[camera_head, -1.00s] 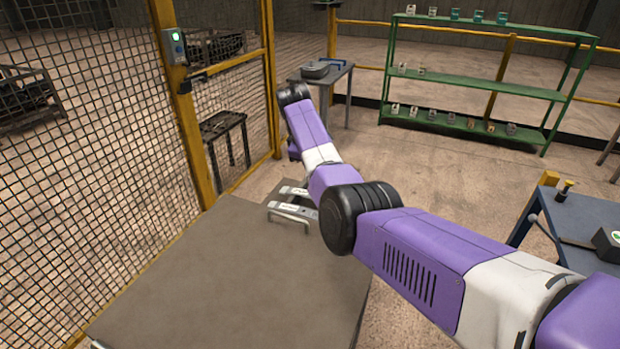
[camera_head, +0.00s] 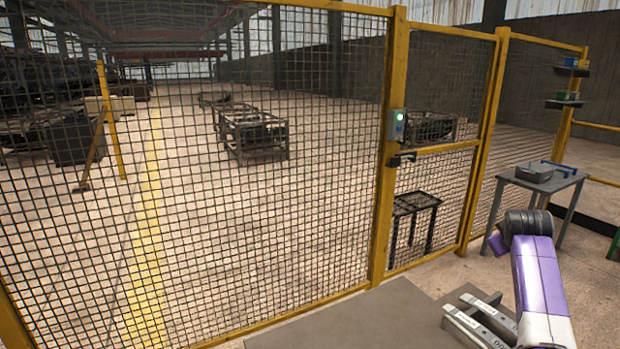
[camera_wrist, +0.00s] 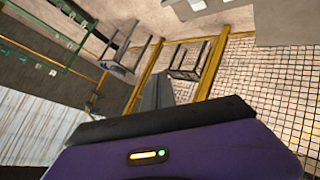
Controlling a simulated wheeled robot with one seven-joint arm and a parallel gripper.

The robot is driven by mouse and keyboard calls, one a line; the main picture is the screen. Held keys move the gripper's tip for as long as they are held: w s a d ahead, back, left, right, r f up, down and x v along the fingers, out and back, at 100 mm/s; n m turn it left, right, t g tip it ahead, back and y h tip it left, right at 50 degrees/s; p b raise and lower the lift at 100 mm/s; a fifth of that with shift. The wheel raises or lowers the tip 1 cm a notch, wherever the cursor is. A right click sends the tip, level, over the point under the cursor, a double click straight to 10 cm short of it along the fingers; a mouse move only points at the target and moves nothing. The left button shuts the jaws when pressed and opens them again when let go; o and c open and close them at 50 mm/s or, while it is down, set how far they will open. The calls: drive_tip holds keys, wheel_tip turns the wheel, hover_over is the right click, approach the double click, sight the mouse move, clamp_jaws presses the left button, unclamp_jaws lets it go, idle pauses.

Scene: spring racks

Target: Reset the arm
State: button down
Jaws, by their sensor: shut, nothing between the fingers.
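My gripper (camera_wrist: 157,92) shows in the wrist view as grey fingers, closed together, pointing away beyond a dark edge and my purple wrist housing. Nothing is seen between them. In the head view my purple and white arm enters at the bottom right and rises to a black joint. The fingers cannot be made out there. The arm's upper links are out of the head view.
A yellow-framed mesh fence (camera_head: 250,170) fills the left and middle. A grey tabletop (camera_head: 350,322) with metal bars (camera_head: 480,318) lies at the bottom, beside my arm. A small table (camera_head: 545,185) stands behind it. A green rack (camera_wrist: 50,50) shows in the wrist view.

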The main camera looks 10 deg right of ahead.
drive_tip(key=s+a+f+m+t+y, duration=0.1)
drive_tip(key=s+a+f+t, duration=0.4)
drive_tip(key=s+a, duration=0.6)
drive_tip(key=s+a+f+t, duration=0.4)
drive_tip(key=s+a+f, duration=0.2)
drive_tip(key=s+a, duration=0.5)
drive_tip(key=s+a+y, duration=0.2)
drive_tip(key=s+a, duration=0.4)
drive_tip(key=s, duration=0.5)
drive_tip(key=s+a+r+g+y, duration=0.1)
drive_tip(key=s+a+y, duration=0.1)
drive_tip(key=s+a, duration=0.5)
drive_tip(key=s+a+g+y, duration=0.1)
drive_tip(key=s+a, duration=0.6)
drive_tip(key=s, duration=0.9)
drive_tip(key=shift+s+r+n+y, duration=0.25)
drive_tip(key=shift+r+n+y, duration=0.15)
drive_tip(key=shift+y, duration=0.2)
